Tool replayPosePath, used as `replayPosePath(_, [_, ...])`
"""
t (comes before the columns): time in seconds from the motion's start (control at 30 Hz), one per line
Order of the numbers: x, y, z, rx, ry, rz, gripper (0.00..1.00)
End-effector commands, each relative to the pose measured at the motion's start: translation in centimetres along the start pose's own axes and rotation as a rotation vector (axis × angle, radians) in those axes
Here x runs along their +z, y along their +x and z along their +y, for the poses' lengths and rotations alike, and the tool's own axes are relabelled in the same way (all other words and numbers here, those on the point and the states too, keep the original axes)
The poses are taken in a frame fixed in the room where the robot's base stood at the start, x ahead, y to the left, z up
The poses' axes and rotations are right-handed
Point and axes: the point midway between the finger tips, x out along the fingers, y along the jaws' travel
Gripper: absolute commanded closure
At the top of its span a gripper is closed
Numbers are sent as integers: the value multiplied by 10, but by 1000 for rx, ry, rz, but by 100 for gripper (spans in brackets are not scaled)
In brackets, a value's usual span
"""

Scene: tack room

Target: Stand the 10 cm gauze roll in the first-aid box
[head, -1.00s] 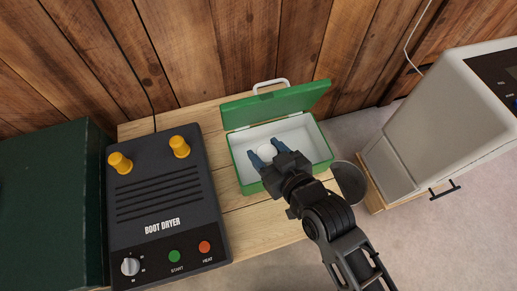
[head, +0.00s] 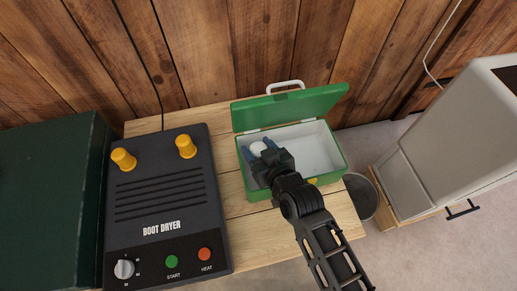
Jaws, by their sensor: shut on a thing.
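The green first-aid box (head: 334,178) stands on the wooden bench with its lid (head: 290,108) open and leaning back toward the wall. Its inside is white, and the right part of it looks empty. My gripper (head: 259,155) reaches over the front wall into the left part of the box. Its blue fingers are shut on the white gauze roll (head: 258,148), whose pale round top shows between them. My gripper hides the lower part of the roll, so I cannot tell whether it touches the box floor.
A dark boot dryer (head: 163,215) with two yellow posts lies left of the box. A dark green case (head: 50,205) is at the far left. A grey bin (head: 361,195) and a pale cabinet (head: 440,140) stand to the right. Bare bench wood (head: 250,240) shows in front.

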Motion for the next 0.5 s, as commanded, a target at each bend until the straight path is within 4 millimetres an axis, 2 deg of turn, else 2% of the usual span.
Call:
replayPosePath(0.27, [3, 1, 0, 0, 0, 1, 74])
replayPosePath(0.3, [3, 1, 0, 0, 0, 0, 44])
replayPosePath(0.4, [2, 1, 0, 0, -1, 0, 34])
replayPosePath(0.5, [2, 0, 0, 0, -1, -1, 34])
